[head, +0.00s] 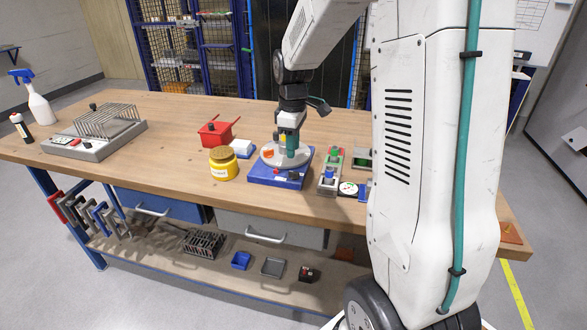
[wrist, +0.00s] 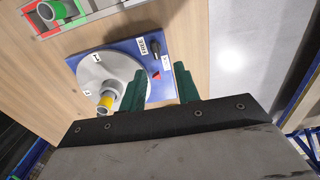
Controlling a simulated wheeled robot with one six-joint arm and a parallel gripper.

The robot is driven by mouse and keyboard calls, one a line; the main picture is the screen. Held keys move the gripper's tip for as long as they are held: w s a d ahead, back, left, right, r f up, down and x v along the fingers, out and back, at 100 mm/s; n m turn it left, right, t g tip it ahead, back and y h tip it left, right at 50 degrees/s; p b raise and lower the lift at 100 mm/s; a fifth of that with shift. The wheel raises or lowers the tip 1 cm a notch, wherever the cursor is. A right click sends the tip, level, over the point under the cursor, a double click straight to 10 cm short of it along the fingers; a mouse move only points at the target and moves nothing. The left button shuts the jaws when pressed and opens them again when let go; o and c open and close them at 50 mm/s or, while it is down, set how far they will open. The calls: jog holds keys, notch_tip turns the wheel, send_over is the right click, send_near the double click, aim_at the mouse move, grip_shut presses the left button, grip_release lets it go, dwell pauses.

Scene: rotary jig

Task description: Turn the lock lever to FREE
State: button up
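The rotary jig has a blue base (head: 262,180) and a round grey disc (wrist: 92,72). In the wrist view a small black lock lever (wrist: 152,43) stands near the base's edge, between two white labels too small to read surely. A red mark (wrist: 156,76) is beside the disc. The disc carries a grey post with a yellow band (wrist: 106,100). My gripper (wrist: 159,68) is open and empty, its two green fingers apart. The lever lies beyond the fingertips in the picture, with no visible contact. In the head view my gripper (head: 291,152) is over the jig.
The left middle of the table is clear.

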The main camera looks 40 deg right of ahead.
aim_at(294, 172)
jog(key=shift+w+d+f, duration=0.25)
jog(key=shift+d+f, duration=0.1)
jog(key=shift+f, duration=0.5)
notch_tip(294, 172, down, 7)
grip_shut()
